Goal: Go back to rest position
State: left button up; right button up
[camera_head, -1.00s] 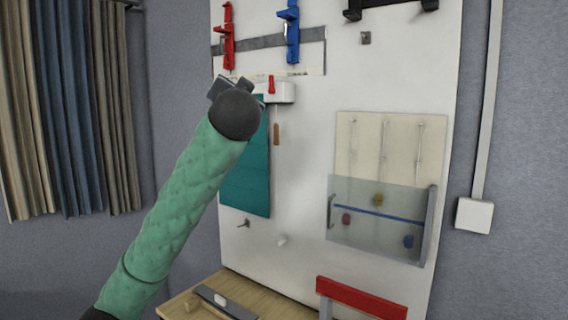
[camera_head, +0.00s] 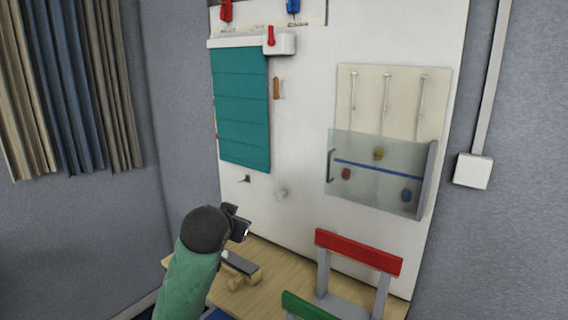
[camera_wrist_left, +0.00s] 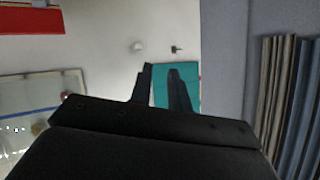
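My left gripper (camera_head: 238,223) is at the end of my green left arm, low in front of the white board and above the wooden table. Its dark fingers point to the right in the head view. In the left wrist view the two black fingers (camera_wrist_left: 161,72) stand apart with a gap between them, and nothing is held. The teal panel (camera_wrist_left: 160,88) shows behind them, out of reach of the fingertips as far as I can tell. My right gripper is not in view.
The white board (camera_head: 300,130) carries the teal panel (camera_head: 241,115) and a clear-fronted box (camera_head: 365,190) with small coloured knobs. A red-topped grey frame (camera_head: 358,251) and a green bar (camera_head: 305,307) stand at the table (camera_head: 262,255). Curtains (camera_head: 70,85) hang left.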

pick_arm(q)
jog(key=s+a+f+n+g, duration=0.1)
jog(key=s+f+g, duration=0.1)
jog(key=s+f, duration=0.7)
jog(key=s+a+f+g, duration=0.15)
jog(key=s+f, duration=0.25)
jog(key=f, duration=0.9)
jog(key=s+a+f+n+g, duration=0.1)
jog(key=s+f+g, duration=0.2)
jog(key=s+f, duration=0.6)
jog(key=s+f+g, duration=0.5)
jog(key=s+f, duration=1.2)
jog(key=s, duration=0.3)
jog(key=shift+s+d, duration=0.25)
jog(key=shift+f, duration=0.1)
